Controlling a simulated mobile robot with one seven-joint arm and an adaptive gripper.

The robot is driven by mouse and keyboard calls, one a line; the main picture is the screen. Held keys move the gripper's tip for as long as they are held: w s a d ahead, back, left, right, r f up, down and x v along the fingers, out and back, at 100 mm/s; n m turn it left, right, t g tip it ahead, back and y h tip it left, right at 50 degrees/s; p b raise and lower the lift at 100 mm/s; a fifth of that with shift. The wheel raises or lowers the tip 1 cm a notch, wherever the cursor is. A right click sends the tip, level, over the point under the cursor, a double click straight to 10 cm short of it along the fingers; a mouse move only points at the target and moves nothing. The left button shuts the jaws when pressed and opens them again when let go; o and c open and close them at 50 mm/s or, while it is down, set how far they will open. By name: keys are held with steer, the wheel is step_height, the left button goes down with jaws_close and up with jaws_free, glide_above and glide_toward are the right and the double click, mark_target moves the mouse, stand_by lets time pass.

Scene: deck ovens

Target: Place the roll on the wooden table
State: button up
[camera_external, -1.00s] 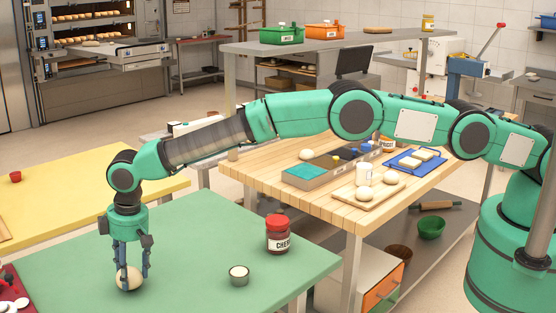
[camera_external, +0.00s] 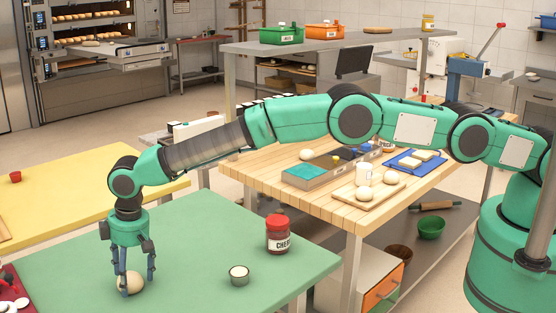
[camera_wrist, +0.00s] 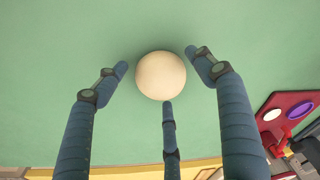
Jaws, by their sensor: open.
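The roll (camera_external: 132,282) is a pale round ball resting on the green table near its front left. My gripper (camera_external: 134,290) points down over it, with its blue fingers spread around it. In the wrist view the roll (camera_wrist: 161,75) sits between the three fingers of the gripper (camera_wrist: 158,72), with a gap visible at the side fingers. The lower finger's tip is close to the roll; I cannot tell if it touches. The wooden table (camera_external: 335,212) stands to the right, beyond the green table, with several things on it.
A cherry jar (camera_external: 278,235) and a small metal cup (camera_external: 239,275) stand on the green table (camera_external: 190,255). The wooden table holds a compartment tray (camera_external: 318,172), a white mug (camera_external: 363,173), a board (camera_external: 368,200) with dough balls and a blue tray (camera_external: 402,163). Its near left part is clear.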

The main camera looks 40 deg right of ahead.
mark_target(137, 277)
steer(key=shift+r, duration=0.1)
step_height(137, 277, up, 12)
steer(key=s+d+p, duration=0.1)
stand_by(0.6)
steer(key=shift+d, duration=0.15)
stand_by(0.8)
